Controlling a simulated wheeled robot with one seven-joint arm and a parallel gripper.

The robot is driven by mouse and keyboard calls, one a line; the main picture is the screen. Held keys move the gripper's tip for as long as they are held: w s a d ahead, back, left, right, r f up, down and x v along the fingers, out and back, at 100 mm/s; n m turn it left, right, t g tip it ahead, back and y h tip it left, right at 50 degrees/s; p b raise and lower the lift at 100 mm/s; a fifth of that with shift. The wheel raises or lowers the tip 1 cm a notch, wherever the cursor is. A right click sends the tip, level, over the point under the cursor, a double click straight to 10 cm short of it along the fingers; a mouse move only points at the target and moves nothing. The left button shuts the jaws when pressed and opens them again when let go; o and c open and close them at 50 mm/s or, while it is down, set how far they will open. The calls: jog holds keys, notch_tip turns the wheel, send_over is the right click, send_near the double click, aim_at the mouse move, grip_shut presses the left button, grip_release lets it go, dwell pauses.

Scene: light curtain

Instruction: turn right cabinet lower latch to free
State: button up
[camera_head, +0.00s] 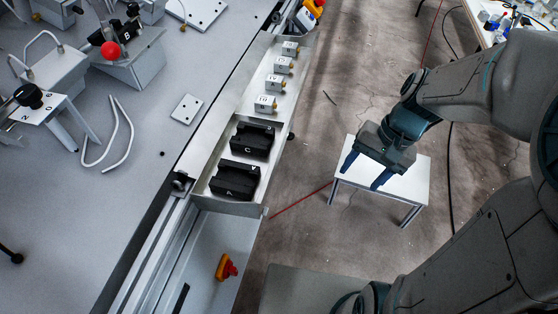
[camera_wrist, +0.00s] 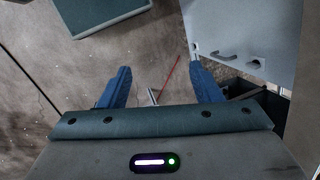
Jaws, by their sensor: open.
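My gripper (camera_head: 365,172) is open and empty in the head view, pointing down above the floor and a small white table. Its two blue fingers stand apart in the wrist view (camera_wrist: 160,75). At the upper right of the wrist view is a light panel (camera_wrist: 245,30) with two grey handle-like parts, one on the left (camera_wrist: 222,55) and one on the right (camera_wrist: 252,64). They lie beyond the right finger, apart from it. I cannot tell whether either is the lower latch of the right cabinet, or its position. No cabinet latch is clear in the head view.
A grey bench (camera_head: 90,220) with fixtures fills the left. A tray along its edge holds black blocks (camera_head: 236,180) and small parts. An orange-red knob (camera_head: 226,267) sits below it. The small white table (camera_head: 408,185) stands under my gripper. Floor between is mostly clear.

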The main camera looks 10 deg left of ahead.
jog(key=w+a+f+m+g+y+b, duration=0.1)
jog(key=w+a+f+m+y+b, duration=0.2)
jog(key=f, duration=0.6)
jog(key=w+a+f+m+g+y+b, duration=0.1)
jog(key=w+a+f+y+b, duration=0.3)
jog(key=f, duration=0.6)
jog(key=w+f+m+g+y+b, duration=0.1)
jog(key=w+f+m+b, duration=0.1)
jog(key=f+b, duration=0.55)
jog(key=m+t+y+b, duration=0.6)
jog(key=m+y+b, duration=0.1)
jog(key=m+b, duration=0.25)
send_near(265, 211)
jog(key=a+b, duration=0.2)
jog(key=a, duration=0.5)
jog(key=shift+w+a+b, duration=0.2)
jog(key=shift+w+b, duration=0.15)
jog(key=shift+w, duration=0.05)
jog(key=shift+m, duration=0.25)
jog(key=c, duration=1)
